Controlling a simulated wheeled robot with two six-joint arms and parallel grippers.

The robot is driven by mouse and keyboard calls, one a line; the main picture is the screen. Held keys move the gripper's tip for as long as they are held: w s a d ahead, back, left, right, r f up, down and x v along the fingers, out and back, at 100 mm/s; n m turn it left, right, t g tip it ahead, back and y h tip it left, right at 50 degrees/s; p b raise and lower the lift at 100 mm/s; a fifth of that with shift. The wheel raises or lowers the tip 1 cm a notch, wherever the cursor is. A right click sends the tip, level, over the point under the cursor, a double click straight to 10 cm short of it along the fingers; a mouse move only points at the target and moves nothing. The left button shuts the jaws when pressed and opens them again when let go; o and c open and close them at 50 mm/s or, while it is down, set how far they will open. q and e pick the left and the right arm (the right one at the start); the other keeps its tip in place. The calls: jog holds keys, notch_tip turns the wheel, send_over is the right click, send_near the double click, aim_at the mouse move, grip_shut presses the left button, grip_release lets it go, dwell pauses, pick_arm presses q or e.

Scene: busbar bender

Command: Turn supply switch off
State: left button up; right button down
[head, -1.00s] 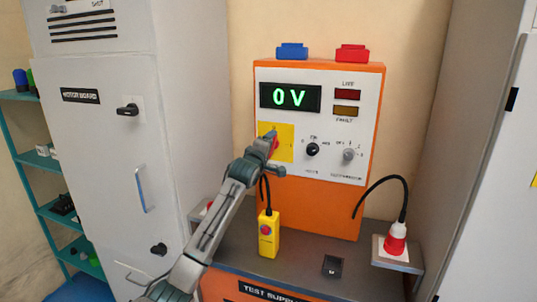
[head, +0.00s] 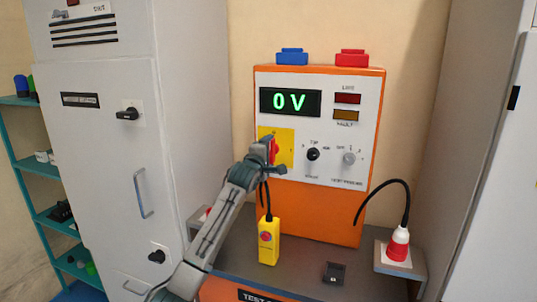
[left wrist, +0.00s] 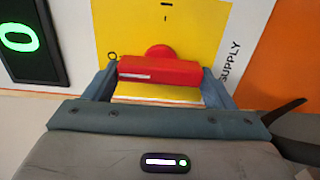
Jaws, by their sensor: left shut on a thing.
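The supply switch is a red handle (head: 274,150) on a yellow plate (head: 287,143) at the left of the orange test unit's white panel. My left gripper (head: 276,151) is at it, shut on the handle. In the left wrist view the red handle (left wrist: 160,70) lies between the two fingers (left wrist: 160,88). The voltage display (head: 290,101) reads 0 V in green. My right gripper is not in view.
A red plug (head: 398,243) stands on a shelf at right. A grey cabinet (head: 100,160) stands at left.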

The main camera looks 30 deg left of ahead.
pick_arm(q)
jog(key=o, duration=0.7)
jog(key=shift+o, duration=1.4)
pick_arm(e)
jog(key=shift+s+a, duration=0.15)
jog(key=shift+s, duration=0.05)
pick_arm(q)
jog(key=b+v, duration=0.3)
jog(key=v, duration=0.7)
jog(key=shift+s, duration=0.4)
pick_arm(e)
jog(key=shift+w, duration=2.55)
pick_arm(q)
jog(key=shift+f, duration=0.1)
